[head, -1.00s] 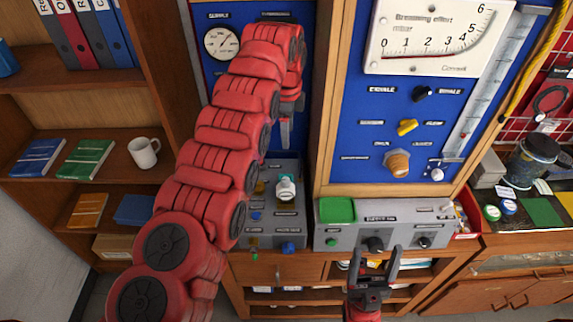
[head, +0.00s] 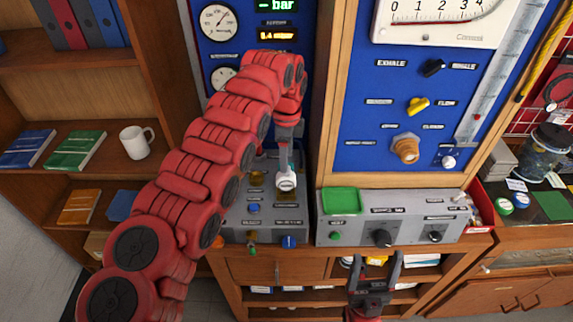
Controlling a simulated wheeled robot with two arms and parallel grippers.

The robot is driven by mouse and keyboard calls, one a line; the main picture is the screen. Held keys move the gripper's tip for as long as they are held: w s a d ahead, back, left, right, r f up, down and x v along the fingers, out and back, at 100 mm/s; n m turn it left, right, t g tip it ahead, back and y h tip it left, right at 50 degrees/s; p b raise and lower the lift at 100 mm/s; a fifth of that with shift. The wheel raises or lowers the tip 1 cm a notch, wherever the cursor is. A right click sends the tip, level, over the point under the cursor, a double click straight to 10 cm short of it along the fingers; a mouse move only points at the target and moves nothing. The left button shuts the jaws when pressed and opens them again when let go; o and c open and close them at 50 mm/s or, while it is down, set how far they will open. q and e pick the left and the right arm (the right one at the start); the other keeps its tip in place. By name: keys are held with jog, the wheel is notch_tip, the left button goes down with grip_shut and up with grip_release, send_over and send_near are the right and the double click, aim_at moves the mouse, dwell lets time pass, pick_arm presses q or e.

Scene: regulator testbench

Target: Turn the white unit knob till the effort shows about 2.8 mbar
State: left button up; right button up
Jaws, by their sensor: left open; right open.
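The white unit (head: 287,182) stands upright on the grey console on the left. My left gripper (head: 285,166) points down at its top, with the fingers at its knob. The fingers hide most of the knob, and I cannot tell whether they touch it. My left gripper is open. The breathing effort dial (head: 445,18) is at the top right; its upper part is cut off and I cannot read its needle. My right gripper (head: 376,262) is open and empty, below the front of the right console.
The left console (head: 240,228) carries small blue and brass fittings. The right console (head: 400,229) has a green pad (head: 341,201) and black knobs. The blue panel (head: 375,88) above it has a yellow knob (head: 417,105) and a brown knob (head: 405,148). A mug (head: 137,141) stands on the left shelf.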

pick_arm(q)
jog(key=shift+f+p, duration=0.45)
jog(key=shift+f, duration=1.15)
jog(key=shift+c, duration=0.3)
grip_shut()
